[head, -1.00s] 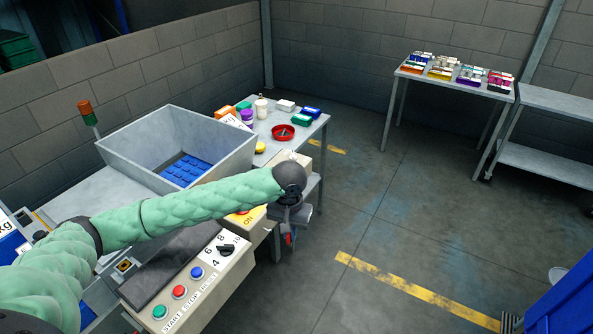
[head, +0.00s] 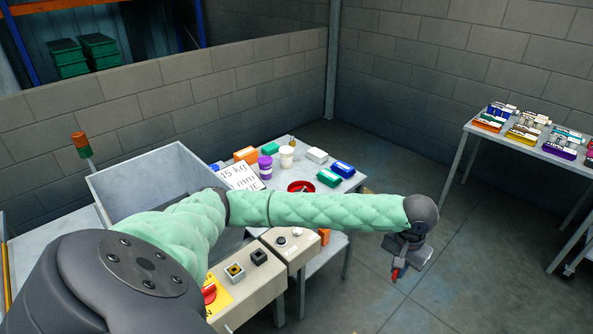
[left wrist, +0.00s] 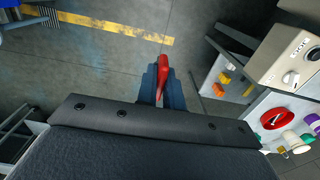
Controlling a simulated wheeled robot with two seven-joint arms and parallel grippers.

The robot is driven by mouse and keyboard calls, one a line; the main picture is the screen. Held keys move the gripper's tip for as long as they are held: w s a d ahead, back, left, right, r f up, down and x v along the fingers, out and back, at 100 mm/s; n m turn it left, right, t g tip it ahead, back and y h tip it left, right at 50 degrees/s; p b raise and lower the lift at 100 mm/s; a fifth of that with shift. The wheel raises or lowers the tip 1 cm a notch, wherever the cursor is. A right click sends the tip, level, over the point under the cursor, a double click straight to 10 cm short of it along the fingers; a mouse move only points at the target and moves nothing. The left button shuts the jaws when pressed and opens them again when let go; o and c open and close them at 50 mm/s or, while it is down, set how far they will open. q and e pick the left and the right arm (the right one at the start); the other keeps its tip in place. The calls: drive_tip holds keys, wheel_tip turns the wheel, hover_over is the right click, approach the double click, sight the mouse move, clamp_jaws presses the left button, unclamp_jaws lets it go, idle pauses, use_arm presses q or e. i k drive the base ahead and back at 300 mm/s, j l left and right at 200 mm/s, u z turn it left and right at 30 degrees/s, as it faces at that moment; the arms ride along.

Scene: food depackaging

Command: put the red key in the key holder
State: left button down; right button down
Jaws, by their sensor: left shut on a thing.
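My left gripper (head: 400,262) is to the right of the control panel, with floor behind it. It is shut on the red key (head: 396,274), which points down from the fingertips. In the left wrist view the red key (left wrist: 162,76) sits between the dark blue fingers (left wrist: 163,98); its far end is hard to make out. No key holder can be told for certain. A red round dish (head: 301,181) lies on the back table, apart from the gripper. My right gripper is not in view.
The back table (head: 347,187) holds a purple tub (head: 265,167), a white cup (head: 286,157) and several small boxes. Open floor (head: 440,290) lies to the right.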

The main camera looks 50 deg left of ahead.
sight(258, 261)
drive_tip(key=i, duration=1.6)
drive_tip(key=i+u, duration=0.15)
drive_tip(key=i, duration=0.4)
drive_tip(key=i+l+u, duration=0.15)
drive_tip(key=i, duration=0.35)
drive_tip(key=i+l+u, duration=0.1)
drive_tip(key=i, duration=0.4)
drive_tip(key=i+u, duration=0.45)
drive_tip(key=i+l+u, duration=0.1)
drive_tip(key=i+u, duration=0.2)
drive_tip(key=u, duration=0.15)
drive_tip(key=i+l+u, duration=0.25)
drive_tip(key=i+u, duration=0.2)
drive_tip(key=u, duration=0.5)
drive_tip(key=i+u, duration=0.1)
drive_tip(key=u, duration=0.4)
drive_tip(key=l+u, duration=0.1)
drive_tip(key=u, duration=0.9)
drive_tip(key=l+u, duration=0.15)
drive_tip(key=u, duration=0.35)
drive_tip(key=l+u, duration=0.1)
drive_tip(key=u, duration=0.4)
drive_tip(key=i+u, duration=0.1)
drive_tip(key=i, duration=0.45)
